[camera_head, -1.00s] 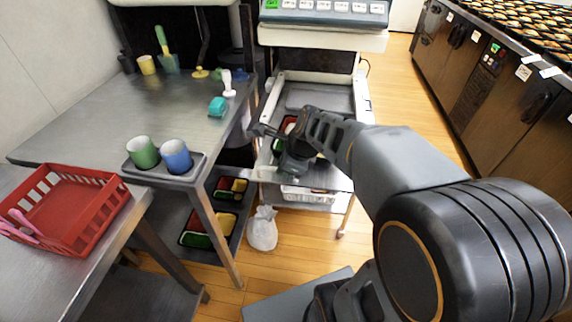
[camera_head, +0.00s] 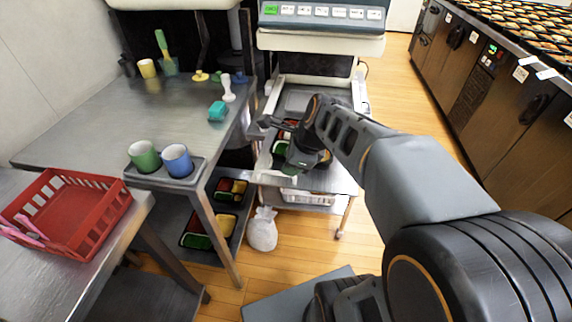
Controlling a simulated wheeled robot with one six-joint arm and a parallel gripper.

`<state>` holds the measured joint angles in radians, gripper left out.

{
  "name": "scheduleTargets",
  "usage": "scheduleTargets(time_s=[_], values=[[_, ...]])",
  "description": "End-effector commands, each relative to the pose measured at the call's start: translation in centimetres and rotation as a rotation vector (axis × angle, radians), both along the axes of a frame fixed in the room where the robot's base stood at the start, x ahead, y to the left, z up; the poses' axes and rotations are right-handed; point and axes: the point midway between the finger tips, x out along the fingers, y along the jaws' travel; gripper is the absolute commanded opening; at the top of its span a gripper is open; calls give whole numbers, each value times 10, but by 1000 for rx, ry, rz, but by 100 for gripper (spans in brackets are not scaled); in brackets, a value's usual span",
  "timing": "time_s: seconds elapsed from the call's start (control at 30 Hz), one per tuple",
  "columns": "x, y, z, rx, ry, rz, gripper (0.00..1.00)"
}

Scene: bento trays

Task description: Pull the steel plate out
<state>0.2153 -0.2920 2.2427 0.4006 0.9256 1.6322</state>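The steel plate seems to be the flat grey panel (camera_head: 299,101) inside the white-framed machine at the centre back; it lies between the machine's side rails. My gripper (camera_head: 267,123) is in front of it, over the machine's left side rail and pointing left. Its fingers are small and dark here, and I cannot tell whether they are apart, or whether they touch the rail. A bento tray with red and green compartments (camera_head: 282,146) lies on the machine's front part, partly hidden by my wrist. My arm covers the right side of the machine's front.
A steel table (camera_head: 100,122) stands left, with a holder of green and blue cups (camera_head: 160,160) at its front edge. A red basket (camera_head: 70,212) is nearer. A white bag (camera_head: 262,230) sits on the floor below the machine. Floor to the right (camera_head: 408,105) is clear.

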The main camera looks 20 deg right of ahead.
Motion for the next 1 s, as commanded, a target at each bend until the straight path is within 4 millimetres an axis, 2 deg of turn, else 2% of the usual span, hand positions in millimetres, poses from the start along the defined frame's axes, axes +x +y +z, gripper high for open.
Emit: scheduleTargets(time_s=[0.03,0.1,0.4,0.6,1.0], values=[[-4,-4,15,-1,-5,-3,39],[-9,-7,28,-1,-5,-2,39],[-25,-18,68,-1,-3,-1,39],[-30,-21,78,-1,0,-1,39],[-30,-21,79,0,0,1,39]])
